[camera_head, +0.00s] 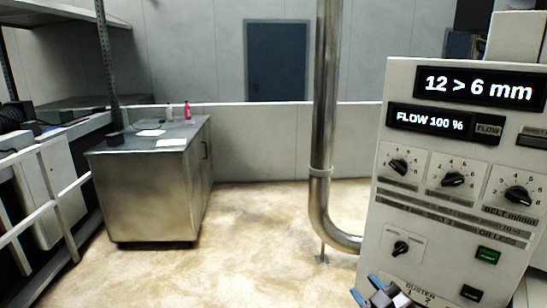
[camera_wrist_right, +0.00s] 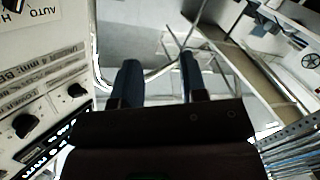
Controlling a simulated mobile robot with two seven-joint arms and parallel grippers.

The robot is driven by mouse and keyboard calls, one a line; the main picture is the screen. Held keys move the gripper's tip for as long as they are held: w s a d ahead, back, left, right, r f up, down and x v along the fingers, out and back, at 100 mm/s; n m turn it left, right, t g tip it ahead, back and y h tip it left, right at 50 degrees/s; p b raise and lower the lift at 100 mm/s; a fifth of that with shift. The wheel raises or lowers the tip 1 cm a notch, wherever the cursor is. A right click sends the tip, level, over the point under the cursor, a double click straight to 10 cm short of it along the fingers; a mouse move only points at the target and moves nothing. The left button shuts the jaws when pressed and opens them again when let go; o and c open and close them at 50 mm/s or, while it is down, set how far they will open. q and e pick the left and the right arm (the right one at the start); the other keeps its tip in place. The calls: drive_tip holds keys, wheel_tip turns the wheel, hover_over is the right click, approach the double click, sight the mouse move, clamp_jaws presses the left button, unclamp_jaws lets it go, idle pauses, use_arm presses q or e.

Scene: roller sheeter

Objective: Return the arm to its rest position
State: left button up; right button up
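My right gripper (camera_head: 383,292) shows at the bottom edge of the head view, in front of the lower part of a control panel (camera_head: 412,180). Only its blue-grey finger end shows there. In the right wrist view, the two dark blue fingers of the right gripper (camera_wrist_right: 160,72) stand apart with nothing between them. The panel (camera_wrist_right: 48,75) lies to the left of the fingers in that view, apart from them. My left gripper is in neither view.
The panel carries several black knobs (camera_head: 398,167), a lit green button (camera_head: 487,255) and displays reading "12 > 6 mm" and "FLOW 100 %". A steel pipe (camera_head: 324,100) stands beside it. A metal cabinet (camera_head: 150,199) and white railing (camera_head: 45,190) stand left. The floor between is clear.

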drive_tip(key=s+d+f+m+g+h, duration=0.2)
drive_tip(key=s+d+f+m, duration=0.2)
drive_tip(key=s+f, duration=0.7)
drive_tip(key=s+d+f+m+g+h, duration=0.2)
drive_tip(key=s+d+f+m+h, duration=0.1)
drive_tip(key=s+f, duration=0.7)
drive_tip(key=shift+s+d+f+m, duration=0.35)
drive_tip(key=shift+d+f+m, duration=0.1)
drive_tip(key=shift+m, duration=0.05)
